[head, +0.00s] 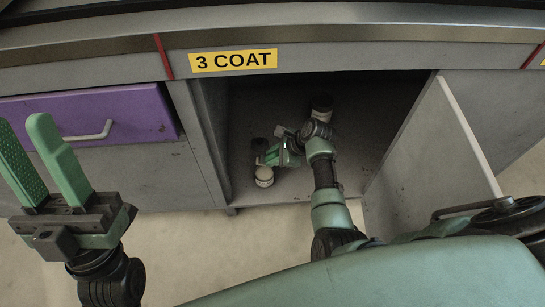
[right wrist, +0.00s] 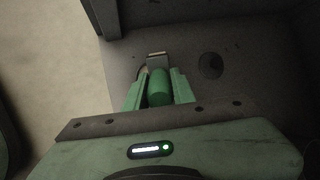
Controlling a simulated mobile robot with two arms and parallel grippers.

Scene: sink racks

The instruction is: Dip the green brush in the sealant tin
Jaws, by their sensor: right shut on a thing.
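My right gripper (head: 268,160) reaches into the open cabinet under the "3 COAT" label. In the right wrist view, its fingers (right wrist: 157,92) are shut on the green brush (right wrist: 159,88), around its green handle. The brush's pale metal end (right wrist: 156,60) points away from the gripper. A pale tin (head: 264,177) stands on the cabinet floor, just below the right gripper in the head view. I cannot read a label on it, and the gripper partly covers it. Whether the bristles touch it is hidden. My left gripper (head: 28,140) is open and empty, outside the cabinet.
The cabinet door (head: 440,140) stands open at the right. A closed purple drawer (head: 85,125) is at the left.

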